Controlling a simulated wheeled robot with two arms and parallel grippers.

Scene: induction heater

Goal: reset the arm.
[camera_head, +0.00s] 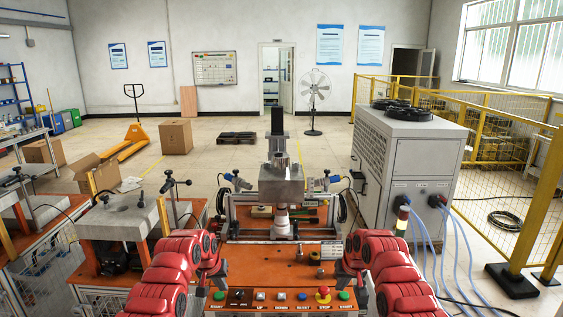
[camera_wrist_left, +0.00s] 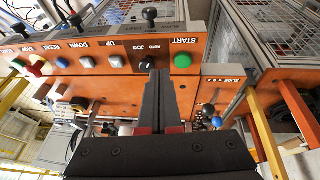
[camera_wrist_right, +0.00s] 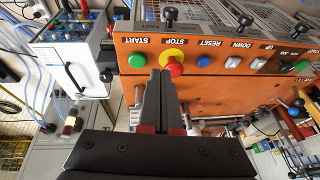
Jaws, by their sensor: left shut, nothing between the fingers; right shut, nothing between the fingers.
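My left gripper (camera_head: 217,277) hangs at the left of the orange bench top (camera_head: 270,262). In the left wrist view its two black fingers (camera_wrist_left: 160,78) are together and hold nothing, with the tips in front of the panel near the AUTO/JOG knob (camera_wrist_left: 147,62) and green START button (camera_wrist_left: 183,61). My right gripper (camera_head: 345,277) hangs at the right of the bench top. In the right wrist view its fingers (camera_wrist_right: 160,78) are together and empty, in front of the panel near the red STOP button (camera_wrist_right: 174,66). Contact with the panel cannot be told.
The induction heater's press (camera_head: 281,185) stands at the back of the bench. A grey chiller (camera_head: 410,165) stands at the right, and another workbench (camera_head: 118,222) at the left. The bench middle is mostly clear.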

